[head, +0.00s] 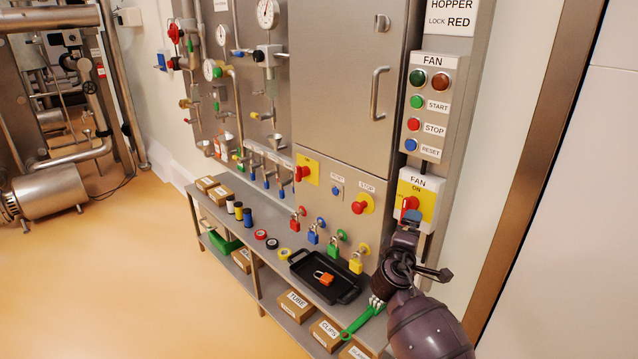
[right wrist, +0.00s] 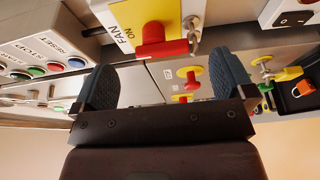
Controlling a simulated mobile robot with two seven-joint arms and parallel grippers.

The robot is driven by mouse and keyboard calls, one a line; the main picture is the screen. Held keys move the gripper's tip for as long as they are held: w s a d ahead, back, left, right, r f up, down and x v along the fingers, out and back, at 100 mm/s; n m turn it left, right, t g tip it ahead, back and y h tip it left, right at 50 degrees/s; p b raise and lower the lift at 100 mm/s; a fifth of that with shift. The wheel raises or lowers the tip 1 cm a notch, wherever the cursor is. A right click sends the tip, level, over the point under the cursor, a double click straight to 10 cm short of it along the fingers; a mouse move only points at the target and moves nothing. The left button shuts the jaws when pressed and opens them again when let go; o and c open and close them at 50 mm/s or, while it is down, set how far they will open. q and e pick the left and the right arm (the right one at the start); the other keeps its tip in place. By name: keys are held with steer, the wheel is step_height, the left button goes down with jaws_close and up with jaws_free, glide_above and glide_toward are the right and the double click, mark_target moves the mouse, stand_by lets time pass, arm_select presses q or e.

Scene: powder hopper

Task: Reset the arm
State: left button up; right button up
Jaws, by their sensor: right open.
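My right arm comes in at the lower right of the head view. Its gripper (head: 412,218) is at the red fan switch (head: 410,203) on its yellow "FAN ON" plate (head: 428,204). In the right wrist view my right gripper (right wrist: 165,80) is open, with its two dark ridged fingers apart and nothing held between them. The red switch handle (right wrist: 165,48) shows just beyond the fingertips, roughly centred between them. A small metal piece (right wrist: 194,32) shows beside the handle. Whether a finger touches the handle cannot be told. My left gripper is not in view.
The fan button box (head: 427,105) is above the switch. A steel shelf (head: 222,212) below holds a black tray (head: 347,294) with an orange padlock (head: 323,277). Several coloured padlocks hang above it. A green-handled brush (head: 363,320) lies near my arm. Open floor (head: 110,285) is at left.

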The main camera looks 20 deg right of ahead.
steer(key=s+a+f+m+t+y, duration=0.35)
steer(key=a+f+y, duration=0.25)
steer(key=a+y, duration=0.5)
steer(key=s+a+f+m+g, duration=0.1)
steer(key=s+f, duration=0.4)
steer(key=s, duration=0.4)
steer(key=s+a+f+m+g+y, duration=0.1)
steer(key=s+a+f+g, duration=0.1)
steer(key=s+f, duration=0.3)
steer(key=s+a+f+m+g, duration=0.1)
steer(key=s+f, duration=0.4)
steer(key=s, duration=0.8)
steer(key=shift+s+a+f+m+y, duration=0.2)
steer(key=shift+s+m+y, duration=0.15)
steer(key=shift+m, duration=0.2)
steer(key=shift+w+r+g, duration=0.1)
steer(key=shift+g, duration=0.15)
